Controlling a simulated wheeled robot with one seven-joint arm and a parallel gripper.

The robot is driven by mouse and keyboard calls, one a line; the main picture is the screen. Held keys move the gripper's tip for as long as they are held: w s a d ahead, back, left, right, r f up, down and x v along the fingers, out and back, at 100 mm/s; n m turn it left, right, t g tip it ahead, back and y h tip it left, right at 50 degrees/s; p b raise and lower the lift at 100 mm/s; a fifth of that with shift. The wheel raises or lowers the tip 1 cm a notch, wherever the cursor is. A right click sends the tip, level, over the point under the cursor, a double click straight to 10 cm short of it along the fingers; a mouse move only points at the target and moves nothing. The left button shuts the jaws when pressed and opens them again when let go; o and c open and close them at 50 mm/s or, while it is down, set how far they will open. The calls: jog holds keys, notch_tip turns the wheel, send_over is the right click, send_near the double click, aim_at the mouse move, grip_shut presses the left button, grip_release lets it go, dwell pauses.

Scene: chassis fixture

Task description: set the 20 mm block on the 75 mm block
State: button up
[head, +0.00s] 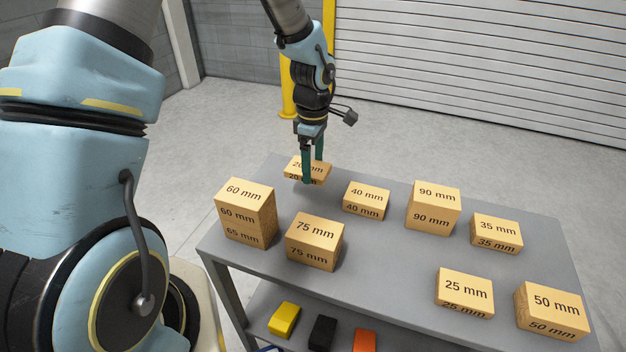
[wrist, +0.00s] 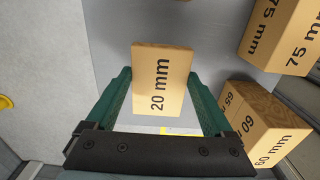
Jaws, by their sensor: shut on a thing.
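The 20 mm block (head: 296,168) is a thin wooden block near the back left of the grey table. My gripper (head: 313,178) points down and is shut on it, with a green finger on either side. In the wrist view the 20 mm block (wrist: 160,85) sits between the two fingers, its label facing the camera. Whether it clears the table is hard to tell. The 75 mm block (head: 315,240) stands on the table near the front left edge, apart from my gripper, with its top bare. It also shows in the wrist view (wrist: 284,35) at the upper right, partly cut off.
The 60 mm block (head: 245,200) sits on the 65 mm block (head: 243,234), left of the 75 mm block. The 40 mm (head: 367,200), 90 mm (head: 433,207), 35 mm (head: 496,233), 25 mm (head: 464,292) and 50 mm (head: 551,311) blocks stand to the right. Coloured blocks lie on a lower shelf.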

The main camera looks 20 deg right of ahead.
aim_at(313, 168)
notch_tip(313, 168, up, 18)
jog(key=p, duration=0.9)
jog(key=shift+f, duration=0.1)
